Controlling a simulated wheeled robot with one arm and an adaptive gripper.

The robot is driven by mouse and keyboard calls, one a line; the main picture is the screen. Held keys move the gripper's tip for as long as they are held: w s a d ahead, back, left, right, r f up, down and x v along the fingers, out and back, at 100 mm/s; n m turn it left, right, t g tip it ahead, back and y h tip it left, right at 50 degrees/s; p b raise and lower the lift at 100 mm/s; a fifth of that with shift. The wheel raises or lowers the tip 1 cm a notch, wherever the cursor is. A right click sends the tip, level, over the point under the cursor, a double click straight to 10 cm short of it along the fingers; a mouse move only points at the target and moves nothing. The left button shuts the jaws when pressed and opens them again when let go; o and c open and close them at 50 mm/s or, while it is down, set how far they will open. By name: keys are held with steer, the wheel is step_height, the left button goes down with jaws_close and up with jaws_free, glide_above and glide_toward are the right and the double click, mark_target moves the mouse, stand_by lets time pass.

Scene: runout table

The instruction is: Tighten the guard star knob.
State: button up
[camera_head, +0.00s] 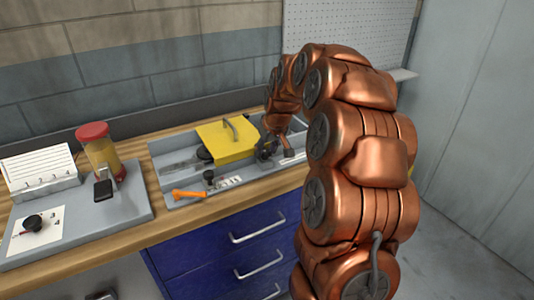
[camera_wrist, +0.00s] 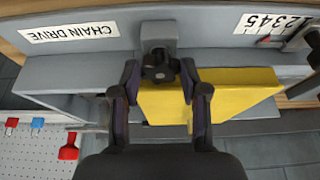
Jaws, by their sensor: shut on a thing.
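The guard is a yellow cover (camera_head: 222,150) with a grey handle, lying on the grey tray-like unit on the bench. It also shows in the wrist view (camera_wrist: 240,92), to the right of my fingers. The dark star knob (camera_wrist: 158,72) sits at a grey block (camera_wrist: 158,33), beside the guard's edge. My gripper (camera_wrist: 159,66) has one finger on each side of the knob and is shut on it. In the head view my gripper (camera_head: 268,150) is at the guard's right end, and the knob is hard to make out there.
An orange-handled tool (camera_head: 188,194) and a small dark knob lie at the unit's front. A red-lidded jar (camera_head: 100,150), a numbered rack (camera_head: 42,172) and a black device (camera_head: 103,189) stand left. A "CHAIN DRIVE" label (camera_wrist: 82,32) and a number scale (camera_wrist: 272,23) are near the knob.

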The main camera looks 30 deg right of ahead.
steer(key=shift+a+m+h+b, duration=0.15)
steer(key=shift+m+h+b, duration=0.7)
steer(key=shift+m, duration=0.85)
steer(key=o, duration=1.1)
steer(key=shift+o, duration=0.2)
steer(key=shift+r, duration=0.1)
steer(key=v, duration=1.1)
steer(key=shift+r+g, duration=0.3)
steer(key=shift+r, duration=0.2)
steer(key=shift+w, duration=0.1)
